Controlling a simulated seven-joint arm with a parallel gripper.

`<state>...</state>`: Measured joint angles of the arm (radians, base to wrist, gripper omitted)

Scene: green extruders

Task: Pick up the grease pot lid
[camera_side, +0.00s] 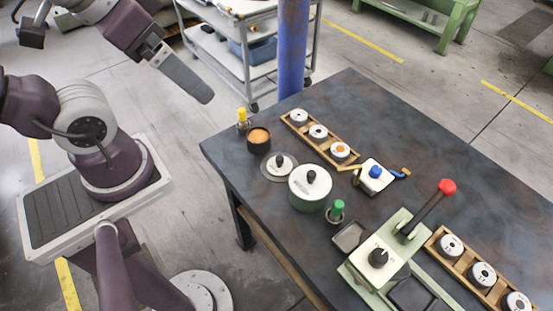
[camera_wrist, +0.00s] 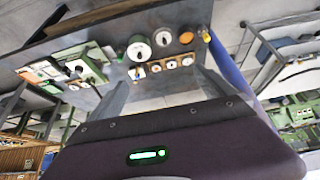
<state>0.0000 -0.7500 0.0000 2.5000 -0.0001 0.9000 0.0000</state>
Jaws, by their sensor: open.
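The grease pot lid (camera_side: 280,165) appears to be the flat grey disc with a black knob lying on the dark table; it also shows in the wrist view (camera_wrist: 162,39). The open black pot (camera_side: 258,147) with orange grease stands just behind it and also shows in the wrist view (camera_wrist: 186,38). My gripper (camera_side: 208,98) is high up, off the table's left edge, and well apart from the lid. In the wrist view its two grey fingers (camera_wrist: 160,80) are spread with nothing between them.
A green pot with white top (camera_side: 310,188) stands close to the lid's right. A yellow-capped bottle (camera_side: 242,120) is beside the grease pot. A wooden rack (camera_side: 322,138) of spools and a red-handled press (camera_side: 380,257) are farther right. A blue column (camera_side: 292,50) rises behind the table.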

